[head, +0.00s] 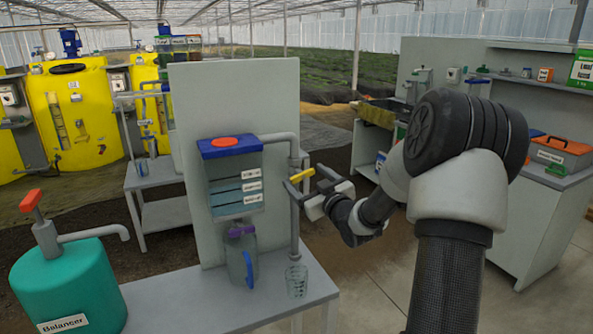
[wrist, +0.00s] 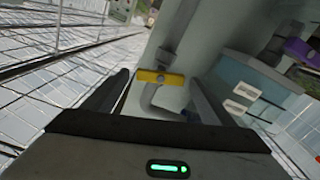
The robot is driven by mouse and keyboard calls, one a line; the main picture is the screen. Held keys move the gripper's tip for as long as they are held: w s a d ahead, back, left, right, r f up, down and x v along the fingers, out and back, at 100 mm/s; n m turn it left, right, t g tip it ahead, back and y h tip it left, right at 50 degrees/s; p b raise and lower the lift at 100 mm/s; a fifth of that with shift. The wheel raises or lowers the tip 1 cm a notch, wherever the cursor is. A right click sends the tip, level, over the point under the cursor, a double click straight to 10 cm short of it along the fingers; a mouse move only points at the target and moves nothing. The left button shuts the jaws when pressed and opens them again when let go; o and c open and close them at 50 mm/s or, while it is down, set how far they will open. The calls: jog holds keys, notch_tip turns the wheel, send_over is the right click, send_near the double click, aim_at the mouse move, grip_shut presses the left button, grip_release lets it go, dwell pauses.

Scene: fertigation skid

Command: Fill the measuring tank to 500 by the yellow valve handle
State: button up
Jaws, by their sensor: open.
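The yellow valve handle (head: 301,175) sits on the grey pipe right of the measuring tank in the head view. In the wrist view the handle (wrist: 160,77) lies ahead, between the two fingers. My gripper (head: 318,181) is open, its fingers close to the handle; contact cannot be told. The measuring tank (head: 236,178) has a blue top with a red cap and a window with several white labels. Its liquid level is too small to read for certain. A clear measuring cup (head: 296,282) stands below the pipe's outlet.
A jug with a purple lid and blue handle (head: 241,255) stands under the tank on the grey bench (head: 200,308). A teal Balancer container (head: 70,285) with a red-handled pump stands at left. A grey panel (head: 225,95) rises behind the tank.

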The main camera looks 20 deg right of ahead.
aim_at(298, 171)
jog(key=w, duration=0.6)
jog(key=shift+w+a, duration=0.15)
jog(key=shift+w, duration=0.2)
